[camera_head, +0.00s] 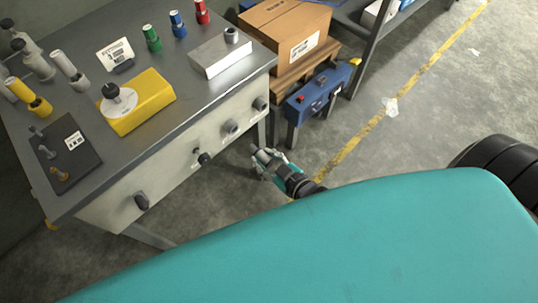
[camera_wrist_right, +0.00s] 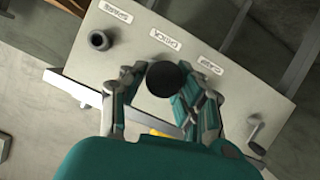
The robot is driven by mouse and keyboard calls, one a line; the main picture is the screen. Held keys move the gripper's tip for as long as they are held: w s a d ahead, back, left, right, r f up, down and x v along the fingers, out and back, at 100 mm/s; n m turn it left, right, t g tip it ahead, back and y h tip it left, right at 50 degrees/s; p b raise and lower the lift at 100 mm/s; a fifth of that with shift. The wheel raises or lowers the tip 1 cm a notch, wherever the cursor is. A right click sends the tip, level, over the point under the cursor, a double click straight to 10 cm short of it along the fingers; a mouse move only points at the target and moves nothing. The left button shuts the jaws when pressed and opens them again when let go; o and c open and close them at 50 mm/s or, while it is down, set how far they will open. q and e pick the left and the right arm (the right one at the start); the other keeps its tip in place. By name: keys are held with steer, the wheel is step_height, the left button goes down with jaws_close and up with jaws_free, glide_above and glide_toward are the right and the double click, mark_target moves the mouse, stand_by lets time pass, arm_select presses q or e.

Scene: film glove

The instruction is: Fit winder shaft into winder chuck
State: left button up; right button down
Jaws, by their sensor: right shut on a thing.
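My right gripper (camera_head: 268,160) hangs in front of the bench's pale front panel, with a gap between them in the head view. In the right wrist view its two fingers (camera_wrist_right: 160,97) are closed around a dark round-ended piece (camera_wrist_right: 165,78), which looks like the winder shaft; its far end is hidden. The panel (camera_wrist_right: 215,85) carries three labels in the wrist view. A dark ring-shaped fitting (camera_wrist_right: 99,40) sticks out at its left. In the head view grey fittings (camera_head: 231,127) and dark knobs (camera_head: 205,158) line the panel. Which fitting is the winder chuck I cannot tell. My left gripper is not in view.
The bench top (camera_head: 180,60) holds a yellow block (camera_head: 145,108), a metal box (camera_head: 220,53), coloured spools and a dark tray (camera_head: 85,170). A blue machine (camera_head: 318,92) and a cardboard box (camera_head: 285,28) stand right of the bench. The floor farther right is mostly clear.

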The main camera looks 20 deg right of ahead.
mark_target(257, 150)
steer(key=shift+w+d+f, duration=0.15)
steer(key=shift+w+d, duration=0.1)
steer(key=shift+w, duration=0.15)
steer(key=w, duration=0.1)
steer(key=w+a, duration=0.1)
steer(key=w, duration=0.1)
steer(key=shift+a+p, duration=0.2)
steer(key=shift+p, duration=0.1)
steer(key=shift+w+a, duration=0.25)
steer(key=shift+w, duration=0.35)
steer(key=shift+w+a, duration=0.15)
steer(key=shift+w, duration=0.35)
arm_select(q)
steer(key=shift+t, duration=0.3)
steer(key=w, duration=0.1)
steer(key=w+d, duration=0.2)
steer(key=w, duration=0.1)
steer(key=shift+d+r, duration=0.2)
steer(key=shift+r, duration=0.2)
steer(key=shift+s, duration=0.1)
